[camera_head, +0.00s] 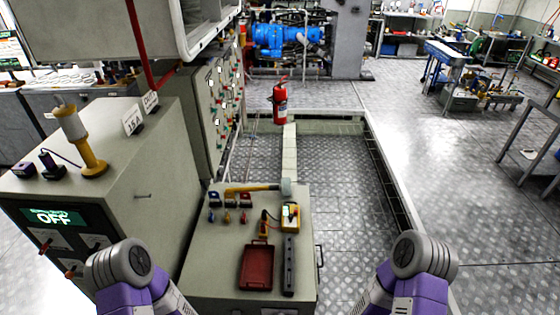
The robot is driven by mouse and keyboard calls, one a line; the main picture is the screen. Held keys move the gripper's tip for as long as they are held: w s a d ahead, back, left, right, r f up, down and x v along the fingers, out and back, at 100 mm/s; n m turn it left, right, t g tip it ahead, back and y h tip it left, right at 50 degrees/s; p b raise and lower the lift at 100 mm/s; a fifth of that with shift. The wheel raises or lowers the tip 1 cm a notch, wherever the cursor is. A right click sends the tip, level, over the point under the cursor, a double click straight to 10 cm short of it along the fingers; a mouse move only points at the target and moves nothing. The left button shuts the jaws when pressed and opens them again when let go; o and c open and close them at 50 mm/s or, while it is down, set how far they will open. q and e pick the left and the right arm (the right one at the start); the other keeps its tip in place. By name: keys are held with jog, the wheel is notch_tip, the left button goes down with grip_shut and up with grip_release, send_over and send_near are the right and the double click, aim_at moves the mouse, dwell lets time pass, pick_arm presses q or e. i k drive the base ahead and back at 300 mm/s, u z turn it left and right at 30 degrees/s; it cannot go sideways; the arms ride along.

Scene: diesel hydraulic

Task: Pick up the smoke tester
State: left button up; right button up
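I cannot tell for certain which object is the smoke tester. One candidate is a yellow rod with a pale grey cup-like end (286,187), lying across the far part of the low grey cabinet top. Another is a yellow-and-white upright device (77,135) standing on the taller grey cabinet at left. My two purple-and-grey arms show at the bottom edge, left and right of the low cabinet. Neither gripper shows, and neither arm reaches either object in this view.
The low cabinet top (213,278) also holds a yellow meter (290,216), a red tray (257,266), a dark bar (289,265) and small coloured items. The left cabinet has an OFF display (54,217). A red extinguisher (280,103) stands beyond. Metal floor lies open to the right.

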aim_at(285, 187)
jog(key=z, duration=1.65)
jog(key=i, duration=3.6)
jog(key=u, duration=2.4)
jog(key=i, duration=3.6)
jog(key=u, duration=0.55)
